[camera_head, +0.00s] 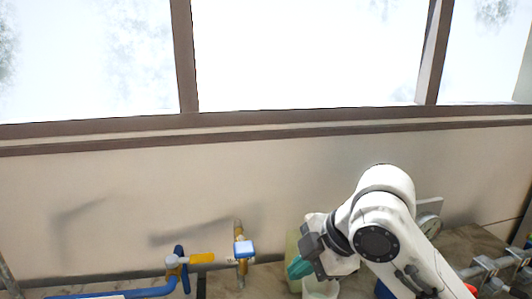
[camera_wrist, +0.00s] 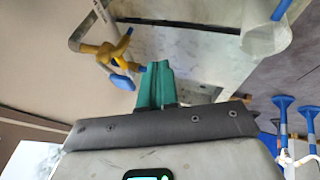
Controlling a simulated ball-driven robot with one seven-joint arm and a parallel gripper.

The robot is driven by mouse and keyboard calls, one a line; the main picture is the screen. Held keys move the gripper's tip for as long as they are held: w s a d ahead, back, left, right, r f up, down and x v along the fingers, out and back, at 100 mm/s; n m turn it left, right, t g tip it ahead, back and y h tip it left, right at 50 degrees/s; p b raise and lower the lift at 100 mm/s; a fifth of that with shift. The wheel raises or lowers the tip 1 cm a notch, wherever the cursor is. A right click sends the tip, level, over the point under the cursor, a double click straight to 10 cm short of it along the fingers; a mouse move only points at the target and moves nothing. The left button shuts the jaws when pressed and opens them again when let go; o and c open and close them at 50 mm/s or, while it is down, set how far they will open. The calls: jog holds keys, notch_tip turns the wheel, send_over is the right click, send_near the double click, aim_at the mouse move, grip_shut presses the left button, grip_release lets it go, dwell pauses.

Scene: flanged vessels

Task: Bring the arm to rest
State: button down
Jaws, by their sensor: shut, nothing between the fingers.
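My white arm (camera_head: 383,215) rises bent over the bench at the lower right in the head view. Its end reaches down and to the left. My gripper (camera_head: 298,268) shows its teal fingers beside a pale green container, above a white cup. In the wrist view the teal fingers of my gripper (camera_wrist: 157,82) lie together, shut with nothing between them. The far side of the fingers is hidden in the head view.
A yellow pipe fitting with a blue handle (camera_head: 244,249) and a blue pipe (camera_head: 120,292) stand left. A pale green container (camera_head: 293,243) and white cup (camera_head: 320,291) are close to the gripper. A gauge (camera_head: 429,227) and more pipework (camera_head: 492,268) stand right.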

jog(key=s+d+f+m+t, duration=0.1)
jog(key=s+d+f+m, duration=0.2)
jog(key=s+f+m, duration=0.35)
jog(key=s+d+f+m+t, duration=0.1)
jog(key=s+d+f+m, duration=0.25)
jog(key=f+m, duration=0.65)
jog(key=s+d+f+m+g+h, duration=0.25)
jog(key=s+d+f, duration=0.45)
jog(key=s, duration=0.4)
jog(key=s+d+f+m+g+h, duration=0.1)
jog(key=s+d+f+m+h, duration=0.2)
jog(key=s+d+f, duration=0.6)
jog(key=shift+g, duration=0.25)
jog(key=s+f+b, duration=0.1)
jog(key=f+b, duration=0.1)
jog(key=s+a+f+b, duration=0.1)
jog(key=s+b, duration=0.1)
jog(key=b, duration=0.1)
jog(key=shift+a+f, duration=0.15)
jog(key=shift+f, duration=0.2)
